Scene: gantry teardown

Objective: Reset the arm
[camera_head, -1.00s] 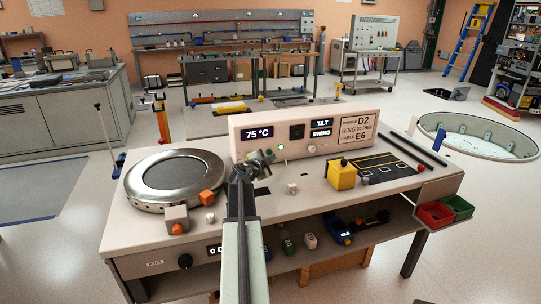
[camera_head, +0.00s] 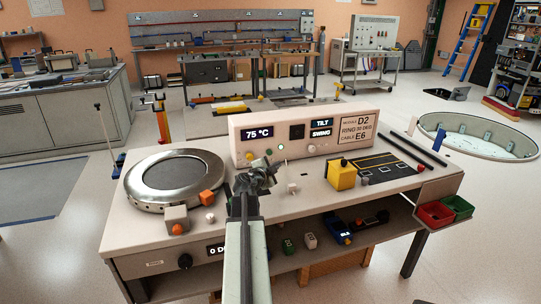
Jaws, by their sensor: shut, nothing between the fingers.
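My arm reaches up from the bottom centre of the head view. My gripper (camera_head: 262,168) is at its end, in front of the control panel (camera_head: 300,135) on the workbench (camera_head: 290,215). It is shut and empty. The panel shows 75 °C, lit TILT and SWING labels, and a card reading D2, RING 30 DEG, CABLE E6. The gripper overlaps the panel's lower left; I cannot tell whether it touches anything. A small white-topped lever (camera_head: 292,187) stands just right of the gripper.
A round metal ring unit (camera_head: 136,186) sits left on the bench, with a grey-and-orange block (camera_head: 176,219) in front. A yellow block (camera_head: 341,176) and black pad (camera_head: 385,168) are right. Red and green bins (camera_head: 436,214) hang at the right end. A round floor pit (camera_head: 470,137) lies beyond.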

